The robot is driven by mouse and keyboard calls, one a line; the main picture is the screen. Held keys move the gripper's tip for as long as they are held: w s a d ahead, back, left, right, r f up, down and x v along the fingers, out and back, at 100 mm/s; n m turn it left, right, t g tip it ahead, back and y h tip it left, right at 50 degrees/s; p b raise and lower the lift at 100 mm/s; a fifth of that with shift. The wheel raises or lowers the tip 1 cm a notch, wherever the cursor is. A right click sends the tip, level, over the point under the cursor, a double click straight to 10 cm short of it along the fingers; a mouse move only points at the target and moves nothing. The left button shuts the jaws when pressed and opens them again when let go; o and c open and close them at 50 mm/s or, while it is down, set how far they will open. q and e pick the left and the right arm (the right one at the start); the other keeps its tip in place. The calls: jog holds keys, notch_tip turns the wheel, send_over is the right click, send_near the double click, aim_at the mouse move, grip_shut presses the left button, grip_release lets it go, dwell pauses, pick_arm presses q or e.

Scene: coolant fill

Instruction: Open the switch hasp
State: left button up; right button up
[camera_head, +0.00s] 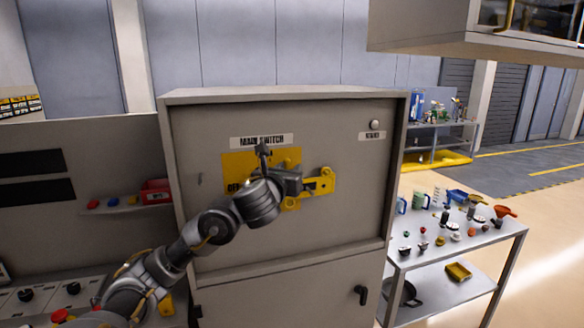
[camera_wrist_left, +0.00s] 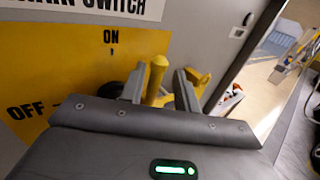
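The yellow switch hasp (camera_head: 322,183) sits on the grey cabinet front, at the right edge of the yellow ON/OFF plate (camera_head: 238,161). A dark switch handle (camera_head: 263,150) shows above my gripper. My left gripper (camera_head: 299,183) is at the hasp and hides its left part. In the left wrist view, my left gripper (camera_wrist_left: 160,88) has its fingers apart, on either side of an upright yellow post (camera_wrist_left: 156,76) of the hasp. Narrow gaps seem to show beside the post; contact is not clear. My right gripper is not in view.
The grey cabinet (camera_head: 340,225) has a black lower door handle (camera_head: 361,294). A metal cart (camera_head: 508,236) with several small items stands to the right. A red bin (camera_head: 156,190) is on a shelf at left. A wall cabinet (camera_head: 440,28) hangs at upper right.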

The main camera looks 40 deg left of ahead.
pick_arm(q)
jog(key=shift+w+a, duration=0.3)
jog(key=shift+w, duration=0.1)
jog(key=shift+s+a, duration=0.15)
jog(key=c, duration=0.3)
grip_shut()
